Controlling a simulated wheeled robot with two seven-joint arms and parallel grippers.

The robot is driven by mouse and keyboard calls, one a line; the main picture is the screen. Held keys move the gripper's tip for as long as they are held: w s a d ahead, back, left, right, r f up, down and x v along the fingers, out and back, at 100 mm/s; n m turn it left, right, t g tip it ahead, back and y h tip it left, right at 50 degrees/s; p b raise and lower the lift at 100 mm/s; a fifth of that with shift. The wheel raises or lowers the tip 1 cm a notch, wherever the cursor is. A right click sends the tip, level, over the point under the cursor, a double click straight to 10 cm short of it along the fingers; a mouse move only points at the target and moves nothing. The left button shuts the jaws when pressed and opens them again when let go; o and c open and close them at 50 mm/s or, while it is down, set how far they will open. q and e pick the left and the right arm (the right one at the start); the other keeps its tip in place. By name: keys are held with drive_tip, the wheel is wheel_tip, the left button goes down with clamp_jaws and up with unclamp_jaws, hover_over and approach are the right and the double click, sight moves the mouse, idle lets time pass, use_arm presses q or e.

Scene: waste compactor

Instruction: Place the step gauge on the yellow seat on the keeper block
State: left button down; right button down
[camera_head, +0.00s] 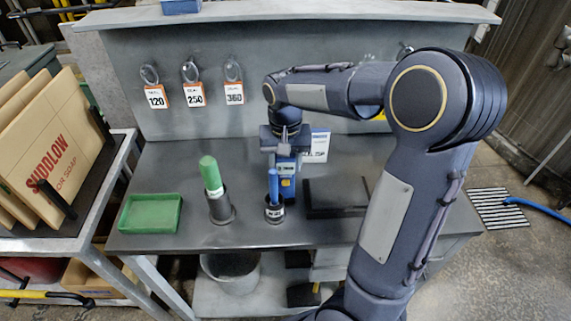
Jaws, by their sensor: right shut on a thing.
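My right gripper (286,150) reaches down from above at the middle of the grey bench. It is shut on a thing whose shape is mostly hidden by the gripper. Just under the gripper shows a blue piece (287,170) with a small yellow patch; I cannot tell whether this is the step gauge or something standing behind it. A low black block (337,196) lies on the bench to the right; I cannot tell whether it is the keeper block. I cannot make out a yellow seat clearly. My left gripper is not in view.
A blue-handled tool (273,184) in a dark cup stands close in front of the gripper. A green-handled tool (211,176) in a holder and a green tray (151,213) are to the left. A white card (318,146) stands behind. Numbered tags (194,94) hang on the back panel.

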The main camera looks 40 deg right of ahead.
drive_tip(key=shift+f, duration=0.3)
drive_tip(key=shift+f, duration=0.2)
drive_tip(key=c, duration=0.8)
unclamp_jaws()
drive_tip(key=shift+o, duration=0.2)
drive_tip(key=shift+r, duration=0.1)
